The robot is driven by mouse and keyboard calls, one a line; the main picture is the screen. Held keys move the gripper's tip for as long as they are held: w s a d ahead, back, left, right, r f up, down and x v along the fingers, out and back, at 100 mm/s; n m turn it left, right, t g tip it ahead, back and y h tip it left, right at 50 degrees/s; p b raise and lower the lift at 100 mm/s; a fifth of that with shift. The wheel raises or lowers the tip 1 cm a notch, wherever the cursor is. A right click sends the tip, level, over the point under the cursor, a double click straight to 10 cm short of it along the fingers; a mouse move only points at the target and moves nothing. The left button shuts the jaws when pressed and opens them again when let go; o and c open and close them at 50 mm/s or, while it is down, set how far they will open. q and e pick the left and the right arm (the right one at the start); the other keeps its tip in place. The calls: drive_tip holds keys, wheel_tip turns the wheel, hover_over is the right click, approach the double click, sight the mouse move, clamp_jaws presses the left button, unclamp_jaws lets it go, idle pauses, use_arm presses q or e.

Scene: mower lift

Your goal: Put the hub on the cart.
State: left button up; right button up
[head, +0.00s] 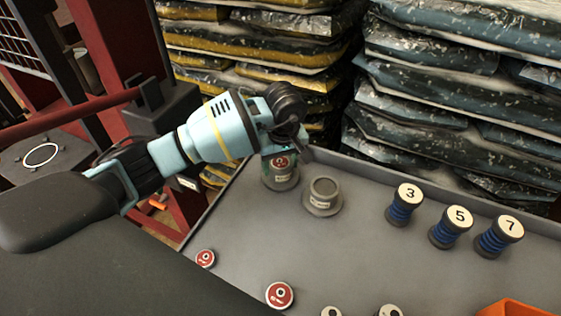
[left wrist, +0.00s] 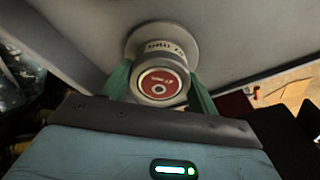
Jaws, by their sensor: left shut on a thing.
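A grey flanged hub with a red disc on top (head: 281,163) is at the far left corner of the grey, rimmed cart top (head: 345,250). My left gripper (head: 279,155) is shut on this hub, its arm reaching in from the left. In the left wrist view, the hub (left wrist: 162,72) sits between the green fingers (left wrist: 160,90), its wide flange towards the grey surface. I cannot tell whether the flange touches that surface. A second grey hub (head: 323,192), without a red disc, stands just right of it. My right gripper is not in view.
Blue spools marked 3 (head: 404,204), 5 (head: 451,228) and 7 (head: 498,237) stand on the right. Two red-topped discs (head: 205,258) (head: 280,295) lie nearer. An orange bin (head: 508,308) is at the lower right. Stacked bags (head: 460,95) rise behind the cart. Its middle is clear.

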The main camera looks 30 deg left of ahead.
use_arm(q)
drive_tip(key=o, duration=1.6)
drive_tip(key=shift+f, duration=0.1)
drive_tip(key=shift+s+d+r, duration=0.1)
drive_tip(key=shift+r, duration=1.2)
drive_tip(key=shift+s+d+r, duration=0.1)
drive_tip(key=shift+d+r, duration=0.05)
drive_tip(key=shift+r, duration=1.1)
drive_tip(key=shift+s+d+r, duration=0.1)
drive_tip(key=shift+r, duration=1.2)
